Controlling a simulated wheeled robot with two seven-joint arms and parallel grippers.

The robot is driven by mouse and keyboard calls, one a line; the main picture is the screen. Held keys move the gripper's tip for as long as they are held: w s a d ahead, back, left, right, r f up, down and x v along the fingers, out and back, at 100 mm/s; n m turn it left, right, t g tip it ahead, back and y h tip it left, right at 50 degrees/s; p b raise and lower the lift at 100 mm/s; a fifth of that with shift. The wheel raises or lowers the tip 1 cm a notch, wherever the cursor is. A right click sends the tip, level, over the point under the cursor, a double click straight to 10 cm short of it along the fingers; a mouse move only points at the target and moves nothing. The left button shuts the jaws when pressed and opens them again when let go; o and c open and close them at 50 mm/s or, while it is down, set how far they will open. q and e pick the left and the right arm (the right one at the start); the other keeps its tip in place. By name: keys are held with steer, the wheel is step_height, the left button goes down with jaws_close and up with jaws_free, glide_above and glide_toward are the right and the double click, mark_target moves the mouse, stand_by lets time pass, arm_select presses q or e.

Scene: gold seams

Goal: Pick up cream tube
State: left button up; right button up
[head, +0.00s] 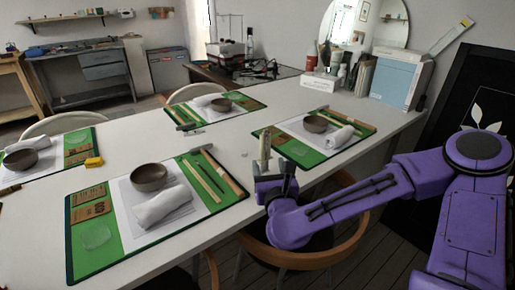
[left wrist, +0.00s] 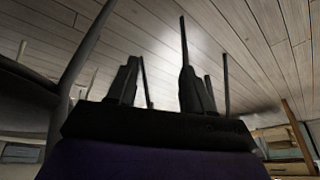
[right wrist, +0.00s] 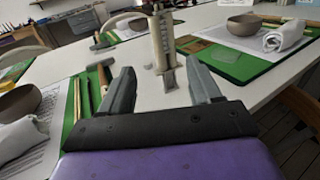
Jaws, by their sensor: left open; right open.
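The cream tube (head: 265,146) stands upright on the white table, between the near right mat and the far right mat. In the right wrist view the tube (right wrist: 160,40) shows a pale body with dark lettering and a greyish lower end. My right gripper (right wrist: 160,75) is open and empty, with the tube just beyond its fingertips and roughly centred between them. In the head view my right gripper (head: 272,166) is low over the table edge and overlaps the tube's lower part. My left gripper (left wrist: 158,80) is open and empty, seen only in its own wrist view against planks.
A green mat (head: 86,262) with a bowl (head: 149,177), rolled cloth (head: 162,206) and hammer lies left of the gripper. Another set mat (head: 355,131) lies behind right. Wooden chairs (head: 340,240) stand under the table's near edge.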

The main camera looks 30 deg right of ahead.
mark_target(266, 146)
steer(key=x, duration=0.6)
steer(key=p+x, duration=0.1)
steer(key=x, duration=0.2)
steer(key=shift+d+r, duration=0.3)
steer(key=shift+d, duration=0.1)
steer(key=shift+w+d, duration=0.15)
steer(key=shift+w, duration=0.35)
steer(key=c, duration=1)
